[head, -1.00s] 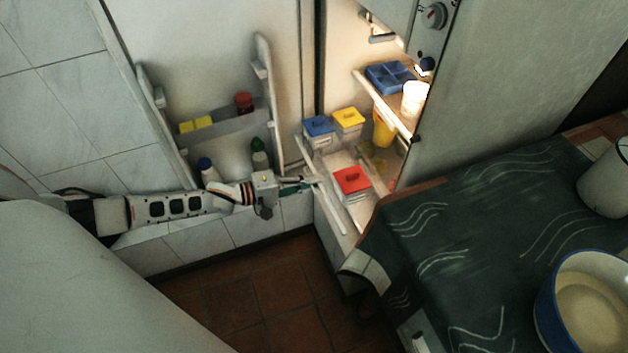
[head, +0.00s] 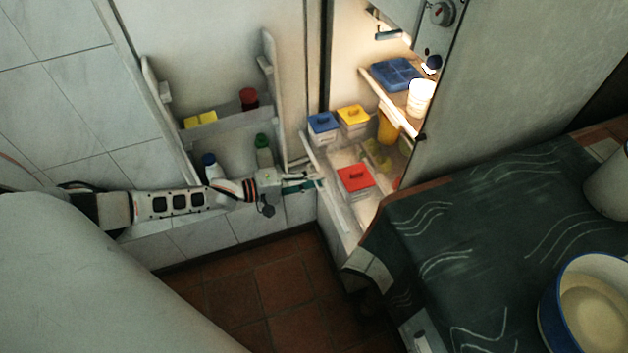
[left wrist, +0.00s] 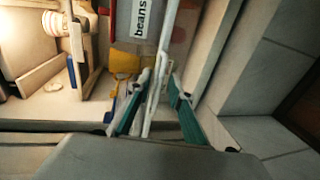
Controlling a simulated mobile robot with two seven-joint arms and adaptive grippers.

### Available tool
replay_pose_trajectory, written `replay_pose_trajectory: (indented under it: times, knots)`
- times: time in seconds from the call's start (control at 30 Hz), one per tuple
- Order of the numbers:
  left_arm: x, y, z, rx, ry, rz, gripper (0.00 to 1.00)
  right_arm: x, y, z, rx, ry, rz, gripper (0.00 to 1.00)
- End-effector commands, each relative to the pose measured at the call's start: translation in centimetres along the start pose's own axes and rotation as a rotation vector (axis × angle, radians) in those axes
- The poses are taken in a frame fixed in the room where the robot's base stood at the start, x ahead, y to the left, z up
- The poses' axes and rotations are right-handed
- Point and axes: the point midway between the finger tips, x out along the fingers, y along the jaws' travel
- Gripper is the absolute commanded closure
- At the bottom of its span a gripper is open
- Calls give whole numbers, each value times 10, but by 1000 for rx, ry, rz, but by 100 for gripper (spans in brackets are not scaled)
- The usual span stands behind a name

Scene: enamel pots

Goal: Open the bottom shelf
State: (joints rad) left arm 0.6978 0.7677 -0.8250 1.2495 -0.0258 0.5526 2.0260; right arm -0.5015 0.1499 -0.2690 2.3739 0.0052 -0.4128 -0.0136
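The bottom shelf (head: 334,204) is a pale pull-out tray low in the open fridge. It holds a red-lidded box (head: 355,178), a blue-lidded box (head: 322,123) and a yellow-lidded box (head: 353,116). My left gripper (head: 316,183) is at the shelf's front rim. In the left wrist view, my left gripper (left wrist: 157,118) has its green-padded fingers apart, with a thin white rail (left wrist: 157,75) between them. A gap shows between the rail and the right finger; contact on the left side is unclear. My right gripper is not in view.
The open fridge door (head: 208,50) with bottles stands at the left. An upper shelf (head: 385,100) holds a blue tray and white cups. A dark cloth-covered counter (head: 480,240) with a blue-rimmed pot (head: 590,305) is at the right. Tiled floor (head: 270,290) is clear below.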

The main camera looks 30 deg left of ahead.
Motion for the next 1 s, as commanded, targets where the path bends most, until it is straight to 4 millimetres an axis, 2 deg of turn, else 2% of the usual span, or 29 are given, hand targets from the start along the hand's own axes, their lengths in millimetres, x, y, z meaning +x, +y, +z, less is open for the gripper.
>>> replay_pose_trajectory:
  times: [0.17,0.4,0.6,0.8,1.0]
  knots:
    - [-24,-2,0,1,0,-5,80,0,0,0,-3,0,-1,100]
    - [-74,-2,0,1,0,-7,80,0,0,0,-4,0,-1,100]
    - [-105,-2,0,0,0,-6,80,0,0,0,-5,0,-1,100]
    - [-118,-2,0,0,0,-5,80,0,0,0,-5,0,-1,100]
    - [-118,-1,0,1,0,-4,80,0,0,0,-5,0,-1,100]
